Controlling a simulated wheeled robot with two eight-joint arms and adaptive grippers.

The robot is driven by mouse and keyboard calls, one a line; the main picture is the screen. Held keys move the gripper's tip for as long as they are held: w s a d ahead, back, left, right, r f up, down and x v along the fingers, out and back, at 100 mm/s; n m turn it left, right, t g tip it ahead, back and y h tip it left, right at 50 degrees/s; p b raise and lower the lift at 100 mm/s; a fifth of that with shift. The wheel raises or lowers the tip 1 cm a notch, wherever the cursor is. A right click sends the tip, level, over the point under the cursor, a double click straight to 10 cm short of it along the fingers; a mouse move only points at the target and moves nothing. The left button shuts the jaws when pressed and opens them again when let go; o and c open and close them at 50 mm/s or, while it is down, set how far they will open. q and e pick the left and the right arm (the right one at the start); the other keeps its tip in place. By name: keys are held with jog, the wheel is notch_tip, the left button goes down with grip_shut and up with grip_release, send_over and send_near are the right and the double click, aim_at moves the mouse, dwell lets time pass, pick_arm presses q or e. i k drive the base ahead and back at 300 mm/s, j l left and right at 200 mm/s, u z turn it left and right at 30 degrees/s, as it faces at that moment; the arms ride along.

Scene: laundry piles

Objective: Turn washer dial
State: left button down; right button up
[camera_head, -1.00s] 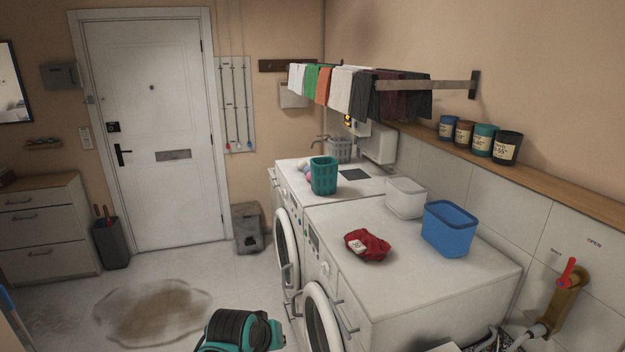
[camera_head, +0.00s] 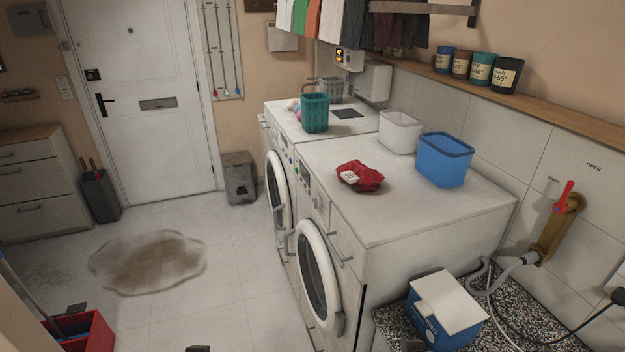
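Two white front-loading machines stand side by side along the right wall. The nearer machine (camera_head: 385,219) has a round door (camera_head: 316,275) with a dark window, shut, facing left. Its narrow control panel (camera_head: 305,187) is seen at a steep angle, with a small display and a small round dial (camera_head: 317,200); the dial's setting cannot be read. The farther machine (camera_head: 280,127) has a similar panel and door. Neither of my grippers shows clearly; only a small dark piece, which I cannot identify, shows at the bottom edge.
A red cloth (camera_head: 362,177), a blue bin (camera_head: 445,160) and a white bin (camera_head: 400,132) stand on the nearer machine. A teal basket (camera_head: 314,113) is on the farther one. A detergent box (camera_head: 447,308) is at lower right.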

aim_at(316, 201)
jog(key=i+j+z, duration=0.4)
jog(key=j, duration=0.3)
jog(key=i+j+z, duration=0.2)
jog(key=i+j, duration=0.1)
jog(key=j, duration=0.1)
